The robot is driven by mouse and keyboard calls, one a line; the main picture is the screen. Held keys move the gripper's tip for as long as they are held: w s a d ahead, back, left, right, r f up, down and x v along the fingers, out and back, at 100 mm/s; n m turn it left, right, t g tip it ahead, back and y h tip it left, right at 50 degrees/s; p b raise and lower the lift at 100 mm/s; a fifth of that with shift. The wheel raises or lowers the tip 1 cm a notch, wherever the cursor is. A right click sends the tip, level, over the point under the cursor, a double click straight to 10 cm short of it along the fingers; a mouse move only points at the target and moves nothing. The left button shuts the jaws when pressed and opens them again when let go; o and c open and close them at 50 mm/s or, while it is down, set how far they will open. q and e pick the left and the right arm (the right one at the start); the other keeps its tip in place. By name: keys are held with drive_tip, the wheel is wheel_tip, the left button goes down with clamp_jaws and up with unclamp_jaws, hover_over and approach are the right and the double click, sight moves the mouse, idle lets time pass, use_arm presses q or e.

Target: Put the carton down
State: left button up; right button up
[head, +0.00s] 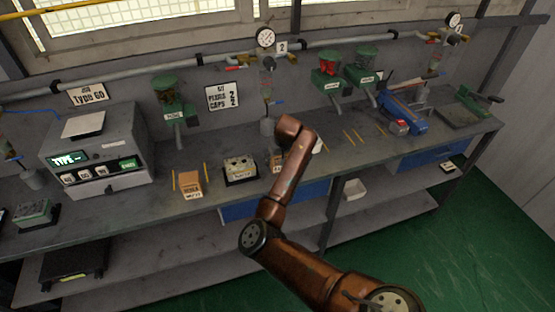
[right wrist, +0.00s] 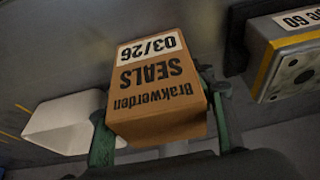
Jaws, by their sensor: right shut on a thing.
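The brown carton (right wrist: 158,92), printed "Brakwerden SEALS 03/26", is between the green fingers of my right gripper (right wrist: 160,140) in the right wrist view. The fingers are shut on its two sides. In the head view only a small part of the carton (head: 276,160) shows beside my right arm, over the bench between the valve block and a white bin. The arm hides most of it and the gripper. I cannot tell whether its underside touches the bench. My left gripper is not in view.
A valve block (head: 240,168) stands just left of the carton, also at right in the wrist view (right wrist: 290,60). A white bin (right wrist: 65,122) is on the other side. An orange carton (head: 190,184) stands further left.

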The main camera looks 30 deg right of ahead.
drive_tip(key=shift+f, duration=0.1)
drive_tip(key=o, duration=1.4)
drive_tip(key=shift+s+r, duration=0.1)
drive_tip(key=shift+r, duration=0.45)
drive_tip(key=v, duration=1.1)
drive_tip(key=shift+s+r, duration=0.15)
